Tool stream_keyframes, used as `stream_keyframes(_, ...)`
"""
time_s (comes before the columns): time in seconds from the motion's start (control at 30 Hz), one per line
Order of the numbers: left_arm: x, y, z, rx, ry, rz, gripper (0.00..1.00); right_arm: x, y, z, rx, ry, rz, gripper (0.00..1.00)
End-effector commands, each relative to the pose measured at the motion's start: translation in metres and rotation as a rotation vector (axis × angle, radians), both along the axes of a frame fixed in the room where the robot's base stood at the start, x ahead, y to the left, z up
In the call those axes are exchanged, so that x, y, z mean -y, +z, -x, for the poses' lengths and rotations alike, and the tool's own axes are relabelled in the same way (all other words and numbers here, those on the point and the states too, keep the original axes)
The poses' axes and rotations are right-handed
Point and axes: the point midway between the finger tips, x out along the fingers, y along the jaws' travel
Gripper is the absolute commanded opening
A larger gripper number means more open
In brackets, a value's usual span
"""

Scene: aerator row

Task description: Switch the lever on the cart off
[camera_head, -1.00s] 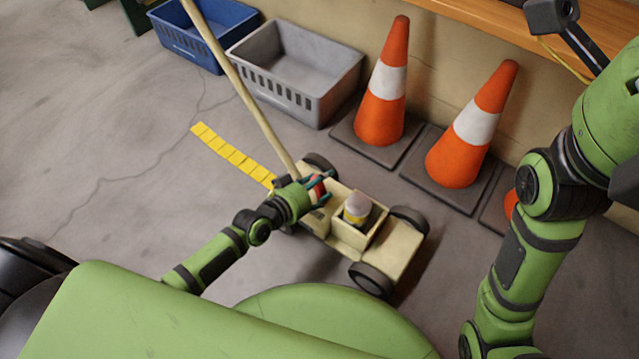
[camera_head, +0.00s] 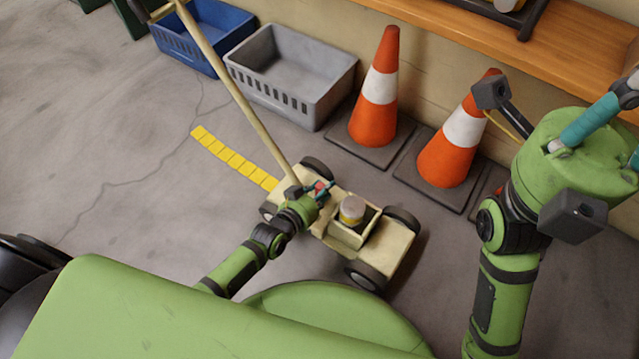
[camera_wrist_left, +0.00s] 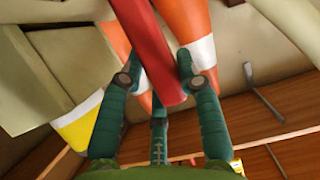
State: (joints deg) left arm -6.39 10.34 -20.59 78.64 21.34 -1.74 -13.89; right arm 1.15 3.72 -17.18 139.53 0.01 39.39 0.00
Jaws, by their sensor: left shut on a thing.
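The cart (camera_head: 397,247) is a low cream wagon with dark wheels and a long pole handle (camera_head: 235,90) rising to the upper left. My left gripper (camera_head: 322,190) is at the handle end of the cart, around the small red lever (camera_head: 319,186). In the left wrist view the red lever (camera_wrist_left: 148,45) runs down between the teal fingers (camera_wrist_left: 158,88), which are shut on it. The lever's base is hidden. My right gripper (camera_head: 612,125) is raised at the right edge, away from the cart, its fingers partly cut off.
A yellow-banded tin (camera_head: 352,210) sits in the cart's box. Two orange cones (camera_head: 375,118) (camera_head: 446,160) stand behind the cart, beside a grey crate (camera_head: 290,85) and a blue crate (camera_head: 185,50). A wooden shelf (camera_head: 480,38) runs along the wall.

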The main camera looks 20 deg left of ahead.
Motion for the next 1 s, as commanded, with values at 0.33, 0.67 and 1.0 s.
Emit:
stream_keyframes(0.33,0.0,0.0,-0.001,0.007,-0.004,-0.012,0.54,0.0,-0.001,0.0,-0.001,0.0,0.0,0.0)
stream_keyframes(0.67,0.001,0.0,0.0,0.003,-0.003,-0.007,0.59,0.0,0.0,0.0,0.0,0.0,0.0,0.0)
stream_keyframes(1.0,-0.011,0.013,0.034,0.001,-0.003,-0.008,0.59,0.0,0.0,0.0,0.001,0.0,0.0,0.0)
